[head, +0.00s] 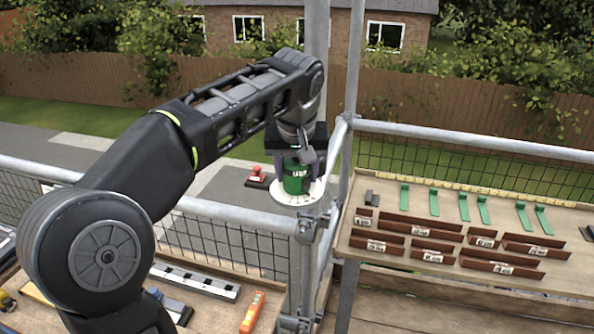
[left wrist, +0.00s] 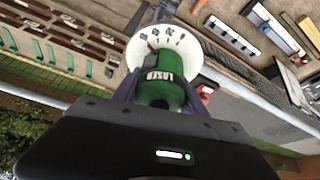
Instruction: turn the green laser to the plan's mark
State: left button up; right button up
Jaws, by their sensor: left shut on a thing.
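The green laser (head: 296,178) is a short upright cylinder with a white label. It stands on a round white dial (head: 282,192) with marks along its rim, fixed by the scaffold post. In the left wrist view the laser (left wrist: 160,72) shows its "LASER" label, and the dial (left wrist: 143,50) carries dark marks and characters. My left gripper (head: 302,172) comes down from above and is shut on the laser, one finger on each side. The plan does not show clearly. My right gripper is not in view.
A right-hand bench (head: 400,268) holds labelled brown tiles (head: 432,246) and green hooks (head: 434,202). Scaffold rails and a post (head: 350,90) stand close beside the dial. A lower-left bench holds an orange tool (head: 252,312) and a long level-like bar (head: 196,282).

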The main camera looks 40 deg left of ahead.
pick_arm(q)
jog(key=shift+c, duration=1.4)
jog(key=shift+m, duration=0.3)
jog(key=shift+d+m+h+b, duration=0.1)
jog(key=shift+m+h+b, duration=0.25)
jog(key=shift+m, duration=0.45)
jog(key=m+h, duration=0.1)
jog(key=m, duration=0.1)
jog(key=shift+w+d+m+t, duration=0.1)
jog(key=shift+d+m+t, duration=0.05)
jog(key=shift+m+t, duration=0.2)
jog(key=m, duration=0.1)
jog(key=m+h, duration=0.1)
jog(key=m, duration=0.1)
jog(key=shift+d+r+m+h, duration=0.1)
jog(key=shift+d+m+h, duration=0.05)
jog(key=shift+m+h, duration=0.1)
jog(key=shift+d+m+h+p, duration=0.15)
jog(key=shift+m+h+p, duration=0.4)
jog(key=shift+m, duration=1.05)
